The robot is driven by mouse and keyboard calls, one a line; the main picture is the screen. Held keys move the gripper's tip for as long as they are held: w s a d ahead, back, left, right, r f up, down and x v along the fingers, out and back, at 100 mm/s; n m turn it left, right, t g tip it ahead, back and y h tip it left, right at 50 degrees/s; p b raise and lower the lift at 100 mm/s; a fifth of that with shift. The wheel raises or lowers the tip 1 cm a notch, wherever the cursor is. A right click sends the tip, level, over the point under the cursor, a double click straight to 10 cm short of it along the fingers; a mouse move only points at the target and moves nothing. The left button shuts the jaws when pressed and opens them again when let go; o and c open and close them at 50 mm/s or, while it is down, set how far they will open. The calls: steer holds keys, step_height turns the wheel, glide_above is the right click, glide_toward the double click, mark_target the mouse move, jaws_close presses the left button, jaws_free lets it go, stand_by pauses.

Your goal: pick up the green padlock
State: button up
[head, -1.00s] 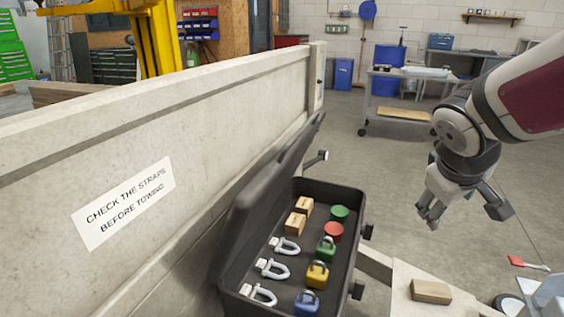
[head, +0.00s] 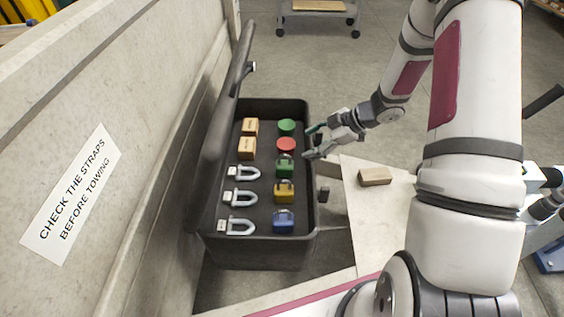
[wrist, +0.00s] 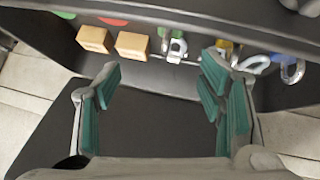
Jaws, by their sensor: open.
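The green padlock (head: 284,169) lies in the open black toolbox (head: 265,250), in the right column between a red round piece and a yellow padlock. In the wrist view only a small bit of green shows near a shackle, and I cannot tell it clearly. My gripper (head: 313,143) is at the toolbox's right rim, up and right of the green padlock in the head view. Its teal-padded fingers (wrist: 163,72) are spread wide in the wrist view with nothing between them.
The toolbox also holds a yellow padlock (head: 284,193), a blue padlock (head: 283,222), a red round piece (head: 286,145), a green round piece (head: 286,127), wooden blocks (head: 248,148) and several shackles (head: 240,198). The raised lid (head: 222,130) stands left. A wooden block (head: 375,177) lies right.

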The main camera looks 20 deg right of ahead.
steer(key=shift+s+a+f+y, duration=0.3)
steer(key=shift+s+a+f, duration=0.05)
steer(key=shift+a+f, duration=0.1)
steer(key=b, duration=0.3)
glide_toward(278, 165)
steer(key=x, duration=0.3)
steer(key=shift+w+a, duration=0.2)
steer(key=shift+w, duration=0.25)
steer(key=shift+b+x, duration=1)
steer(key=shift+x, duration=1.8)
steer(key=shift+s+a+r, duration=0.1)
steer(key=shift+s+a, duration=0.05)
steer(key=shift+a, duration=0.05)
steer(key=shift+c, duration=0.3)
jaws_close()
